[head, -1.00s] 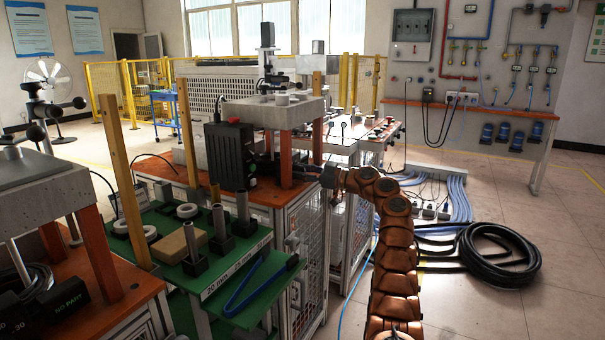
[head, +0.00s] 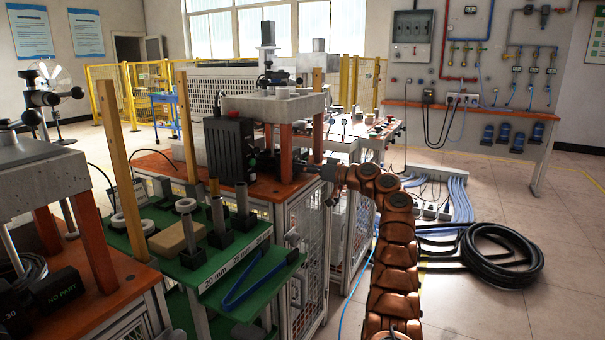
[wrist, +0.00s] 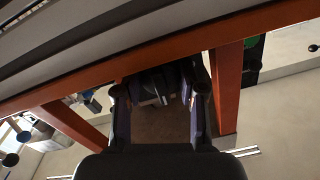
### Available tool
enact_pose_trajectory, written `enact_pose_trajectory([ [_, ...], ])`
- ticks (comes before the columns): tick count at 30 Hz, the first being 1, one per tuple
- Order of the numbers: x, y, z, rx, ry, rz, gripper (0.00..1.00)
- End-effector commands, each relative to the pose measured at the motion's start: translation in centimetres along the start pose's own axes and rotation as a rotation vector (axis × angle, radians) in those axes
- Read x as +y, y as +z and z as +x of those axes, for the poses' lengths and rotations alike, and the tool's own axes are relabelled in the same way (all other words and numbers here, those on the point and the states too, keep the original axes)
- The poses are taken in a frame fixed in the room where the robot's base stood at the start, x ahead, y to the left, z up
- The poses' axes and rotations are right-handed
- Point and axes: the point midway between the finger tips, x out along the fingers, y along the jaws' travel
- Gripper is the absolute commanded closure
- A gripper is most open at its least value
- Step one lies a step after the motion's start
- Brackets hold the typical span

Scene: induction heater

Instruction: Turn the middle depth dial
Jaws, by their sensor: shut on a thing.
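The middle station (head: 275,106) has a grey top plate on orange legs over an orange tabletop. My gripper (head: 314,164) reaches in from the right beneath the plate, beside the right leg. It is small and partly hidden in the head view. In the wrist view, my gripper (wrist: 160,88) extends under an orange beam between two orange legs. Its fingers are closed around a dark part (wrist: 156,84) with pale marks. This part sits where a depth dial could be, but its face and marking cannot be read.
A black box (head: 230,150) stands left of the middle station's leg. A green tray table (head: 215,272) with posts, rings and blue tongs is in front. Another station (head: 40,165) stands at the left. Coiled black hose (head: 500,255) lies on the floor; open floor is at right.

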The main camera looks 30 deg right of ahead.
Motion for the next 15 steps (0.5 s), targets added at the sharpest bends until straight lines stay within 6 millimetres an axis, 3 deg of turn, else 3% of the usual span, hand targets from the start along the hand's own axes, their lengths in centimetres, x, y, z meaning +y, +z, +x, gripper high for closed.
enact_pose_trajectory([
  [15, 0.14, 0.31, -0.12, 0.004, 0.003, 0.186, 0.95],
])
